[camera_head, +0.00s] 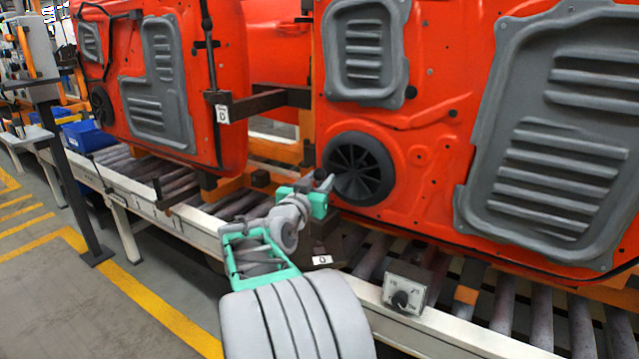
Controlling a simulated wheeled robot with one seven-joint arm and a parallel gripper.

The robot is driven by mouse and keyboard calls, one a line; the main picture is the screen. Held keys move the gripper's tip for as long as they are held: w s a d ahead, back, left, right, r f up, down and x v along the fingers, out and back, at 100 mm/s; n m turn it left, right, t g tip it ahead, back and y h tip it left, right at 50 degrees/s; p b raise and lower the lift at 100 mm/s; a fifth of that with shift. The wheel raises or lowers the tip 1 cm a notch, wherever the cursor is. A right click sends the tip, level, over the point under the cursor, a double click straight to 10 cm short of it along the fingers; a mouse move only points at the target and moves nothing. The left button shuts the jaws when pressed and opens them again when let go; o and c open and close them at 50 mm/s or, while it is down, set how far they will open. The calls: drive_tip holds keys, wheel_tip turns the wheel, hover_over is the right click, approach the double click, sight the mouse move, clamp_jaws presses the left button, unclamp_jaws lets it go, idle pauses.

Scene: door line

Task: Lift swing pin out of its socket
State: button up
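My gripper (326,184) is at the end of my grey and mint-green arm, in the middle of the head view. It is in front of the left door edge of the nearer red door, close to the round black speaker (358,168). Its fingers are small and seen partly from behind, so I cannot tell whether they are open or shut, or whether they hold anything. I cannot make out the swing pin or its socket for certain. A dark block with a white label (322,260) sits on the conveyor just below my gripper.
Two red doors (430,118) with grey panels hang above a roller conveyor (500,300). A dark bracket (262,102) spans the gap between them. A dial box (404,296) sits on the conveyor's front rail. A dark post (76,175) stands left; the floor there is open.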

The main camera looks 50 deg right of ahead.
drive_tip(key=shift+f, duration=0.15)
drive_tip(key=shift+a, duration=0.15)
drive_tip(key=v, duration=0.7)
drive_tip(key=shift+a, duration=0.25)
